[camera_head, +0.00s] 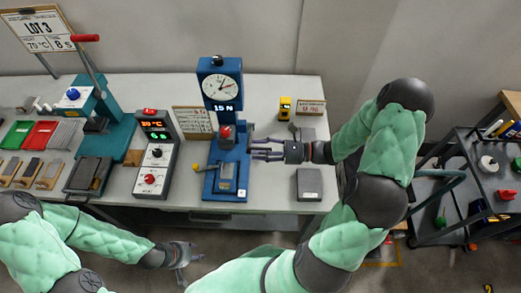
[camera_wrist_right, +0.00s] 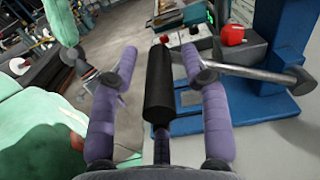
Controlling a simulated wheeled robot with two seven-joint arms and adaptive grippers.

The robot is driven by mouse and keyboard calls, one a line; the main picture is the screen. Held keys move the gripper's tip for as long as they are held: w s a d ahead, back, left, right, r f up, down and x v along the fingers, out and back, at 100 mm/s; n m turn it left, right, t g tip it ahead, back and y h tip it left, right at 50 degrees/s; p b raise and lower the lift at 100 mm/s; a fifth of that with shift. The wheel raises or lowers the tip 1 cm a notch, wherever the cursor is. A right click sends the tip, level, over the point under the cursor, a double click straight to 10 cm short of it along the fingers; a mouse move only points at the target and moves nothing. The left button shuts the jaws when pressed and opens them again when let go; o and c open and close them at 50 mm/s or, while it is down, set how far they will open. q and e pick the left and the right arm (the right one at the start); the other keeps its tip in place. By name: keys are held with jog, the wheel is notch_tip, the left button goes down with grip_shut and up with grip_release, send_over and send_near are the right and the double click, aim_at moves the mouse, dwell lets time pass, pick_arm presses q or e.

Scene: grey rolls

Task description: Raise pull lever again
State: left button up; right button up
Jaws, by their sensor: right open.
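The blue tester (camera_head: 225,85) with a round dial stands on the bench in the head view. In the right wrist view a metal lever rod (camera_wrist_right: 262,72) runs from its blue column, and a black grip (camera_wrist_right: 159,85) lies between my right fingers. The rod's join to the grip is hidden behind a finger. My right gripper (camera_head: 256,149) is beside the tester's right side, with its fingers open on either side of the grip; contact is not clear. My left gripper (camera_head: 188,262) is open and empty in front of the bench, below its edge.
A teal press (camera_head: 120,135) with a red-handled lever (camera_head: 85,38) and a control box (camera_head: 156,155) stand left of the tester. A grey block (camera_head: 309,184) lies to the right on the bench. A dark cart (camera_head: 455,200) stands beyond the bench's right end.

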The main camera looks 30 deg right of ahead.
grip_shut()
jog(key=shift+r, duration=0.1)
